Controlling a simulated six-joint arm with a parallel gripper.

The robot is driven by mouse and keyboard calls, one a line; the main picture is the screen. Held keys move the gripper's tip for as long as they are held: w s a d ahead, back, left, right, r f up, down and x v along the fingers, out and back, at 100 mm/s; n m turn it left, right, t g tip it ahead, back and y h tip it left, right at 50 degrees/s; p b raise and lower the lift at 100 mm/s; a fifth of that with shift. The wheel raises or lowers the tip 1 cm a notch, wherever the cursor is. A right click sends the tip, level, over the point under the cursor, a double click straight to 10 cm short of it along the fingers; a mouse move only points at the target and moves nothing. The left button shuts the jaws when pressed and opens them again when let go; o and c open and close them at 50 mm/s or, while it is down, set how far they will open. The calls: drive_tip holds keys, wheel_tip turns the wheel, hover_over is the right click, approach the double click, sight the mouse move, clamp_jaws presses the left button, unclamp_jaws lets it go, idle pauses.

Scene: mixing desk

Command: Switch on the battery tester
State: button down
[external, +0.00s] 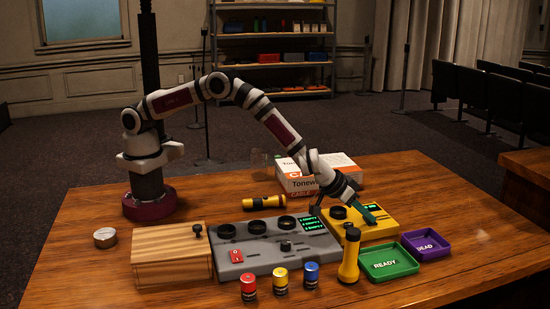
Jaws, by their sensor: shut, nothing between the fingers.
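A yellow box with a black round well and a small lit green display, which looks like the battery tester (378,232), sits right of centre on the table. My gripper (369,215) reaches down over its top from the upper left, fingers shut and empty. The fingertips are at or just above its top face; I cannot tell whether they touch. The gripper hides part of that face, and I cannot make out its switch.
A grey console (262,262) with round wells and a green screen stands left of it. Red (248,288), yellow (281,281) and blue (311,275) batteries stand in front. A flashlight (349,256), READY tray (388,270) and DEAD tray (425,253) are close by. A carton (300,184) is behind.

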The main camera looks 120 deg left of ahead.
drive_tip(key=shift+s+a+r, duration=0.2)
drive_tip(key=shift+s+a, duration=0.3)
drive_tip(key=shift+r, duration=0.4)
drive_tip(key=r, duration=0.3)
drive_tip(key=shift+w+d+r, duration=0.15)
drive_tip(key=shift+w+r, duration=0.05)
drive_tip(key=shift+r, duration=0.15)
drive_tip(key=d+v, duration=0.1)
drive_tip(key=v, duration=0.8)
drive_tip(key=shift+w+d, duration=0.25)
drive_tip(key=shift+d, duration=0.05)
